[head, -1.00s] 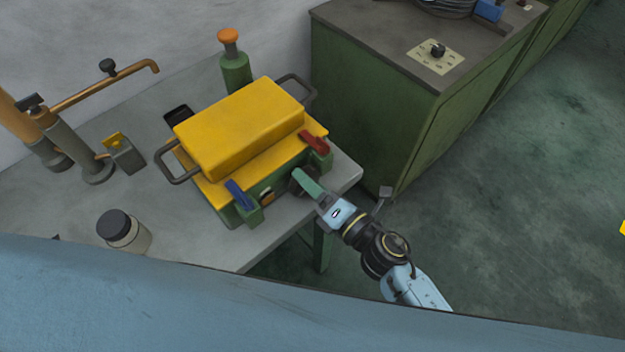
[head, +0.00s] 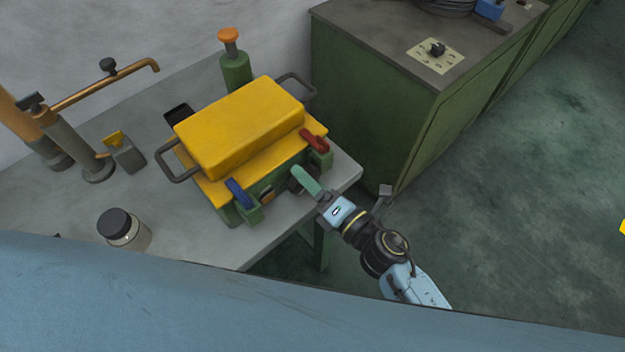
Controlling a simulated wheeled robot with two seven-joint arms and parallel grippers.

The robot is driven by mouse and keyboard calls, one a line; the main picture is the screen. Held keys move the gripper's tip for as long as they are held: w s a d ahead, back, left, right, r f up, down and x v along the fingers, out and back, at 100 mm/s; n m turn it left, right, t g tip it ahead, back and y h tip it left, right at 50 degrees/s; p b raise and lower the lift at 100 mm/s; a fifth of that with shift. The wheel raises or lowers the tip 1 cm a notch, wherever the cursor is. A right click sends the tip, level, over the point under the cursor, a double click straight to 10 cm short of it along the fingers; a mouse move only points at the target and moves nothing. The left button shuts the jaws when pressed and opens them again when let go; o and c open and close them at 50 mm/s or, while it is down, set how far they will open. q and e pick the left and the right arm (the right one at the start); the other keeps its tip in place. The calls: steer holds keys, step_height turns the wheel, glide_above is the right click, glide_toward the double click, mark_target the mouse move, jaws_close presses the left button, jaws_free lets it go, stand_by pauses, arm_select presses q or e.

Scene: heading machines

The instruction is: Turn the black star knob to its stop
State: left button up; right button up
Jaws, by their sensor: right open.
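The green box with a yellow lid (head: 240,125) stands on the grey bench. A small dark shape, which looks like the black star knob (head: 296,187), shows at the right end of its front side, mostly hidden by my right gripper. My right gripper (head: 305,181) is open, with its green fingers at the knob. Whether the fingers touch the knob or sit around it, I cannot tell. My left gripper is not in view.
A blue lever (head: 239,193) and a red lever (head: 314,140) sit on the box front. A dark-lidded jar (head: 124,231), brass pipework (head: 105,87) and a green orange-topped bottle (head: 235,70) stand on the bench. A green cabinet (head: 375,110) stands behind right.

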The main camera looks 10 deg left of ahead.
steer(key=shift+d+f, duration=0.1)
steer(key=shift+f, duration=0.3)
steer(key=shift+n, duration=0.4)
steer(key=n+b, duration=0.1)
steer(key=n, duration=0.1)
steer(key=shift+n, duration=0.3)
steer(key=n+b, duration=0.1)
steer(key=n, duration=0.2)
steer(key=shift+r+b, duration=0.1)
steer(key=shift+b, duration=0.25)
steer(key=b+v, duration=0.2)
steer(key=v, duration=1.1)
steer(key=d+f+m+h, duration=0.3)
steer(key=d+f+m, duration=0.1)
steer(key=f+m, duration=0.2)
steer(key=d+f+m+h+p, duration=0.1)
steer(key=d+f+m+h, duration=0.2)
steer(key=f+m, duration=0.3)
steer(key=w+d+f+m+h, duration=0.1)
steer(key=d+f+m+h, duration=0.2)
steer(key=f, duration=0.7)
steer(key=shift+d+f+m+p, duration=0.3)
steer(key=shift+d+m, duration=0.75)
steer(key=shift+m, duration=0.45)
